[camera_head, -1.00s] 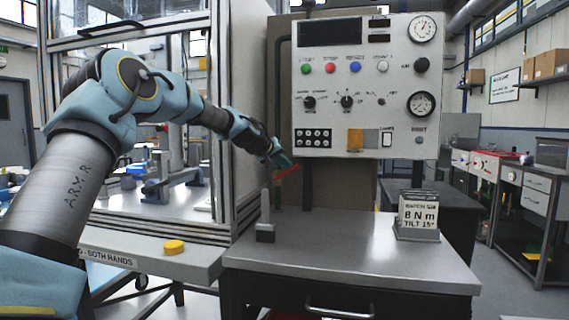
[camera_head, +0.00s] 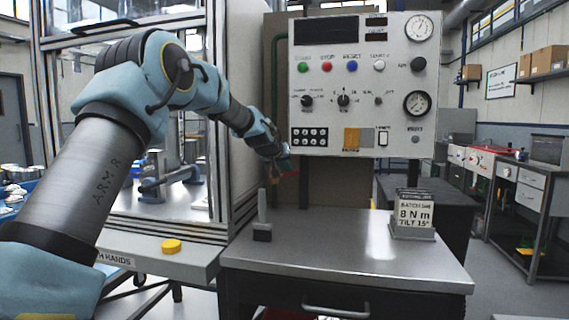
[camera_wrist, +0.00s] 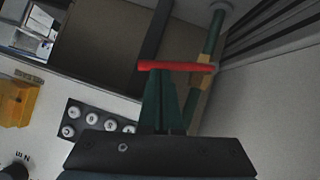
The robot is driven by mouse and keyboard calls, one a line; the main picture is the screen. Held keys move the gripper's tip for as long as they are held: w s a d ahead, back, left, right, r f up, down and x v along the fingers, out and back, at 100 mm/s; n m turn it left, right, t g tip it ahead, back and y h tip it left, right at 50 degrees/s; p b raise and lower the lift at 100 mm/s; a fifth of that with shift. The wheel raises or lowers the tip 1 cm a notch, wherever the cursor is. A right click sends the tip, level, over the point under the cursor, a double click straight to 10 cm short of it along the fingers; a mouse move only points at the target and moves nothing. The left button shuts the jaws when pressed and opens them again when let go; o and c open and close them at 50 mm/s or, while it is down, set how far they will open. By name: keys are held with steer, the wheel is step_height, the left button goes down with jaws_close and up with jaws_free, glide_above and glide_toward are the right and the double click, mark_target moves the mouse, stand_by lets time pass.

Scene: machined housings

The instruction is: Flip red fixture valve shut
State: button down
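The fixture valve is a brass body (camera_wrist: 204,72) on a green pipe (camera_wrist: 214,38) in the wrist view. Its red lever (camera_wrist: 170,65) lies across the pipe and sticks out to the left. My gripper (camera_wrist: 160,84) has its dark green fingers close together and apparently shut, with the tips at or just short of the lever. I cannot tell whether they touch it. In the head view my gripper (camera_head: 282,162) is beside the cabinet edge, left of and below the control panel, and largely hides the valve.
The control panel (camera_head: 364,85) with knobs and gauges is right of my gripper. Below, a grey bench (camera_head: 340,262) bears a small upright stand (camera_head: 262,232) and a sign holder (camera_head: 412,232). The framed glass cabinet (camera_head: 219,130) stands close on the left.

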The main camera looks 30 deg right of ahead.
steer(key=shift+s+d+f+b, duration=0.2)
steer(key=shift+f+b, duration=0.15)
steer(key=shift+f, duration=0.15)
steer(key=shift+s+d+f+b, duration=0.2)
steer(key=shift+f+b, duration=0.1)
steer(key=shift+f, duration=0.15)
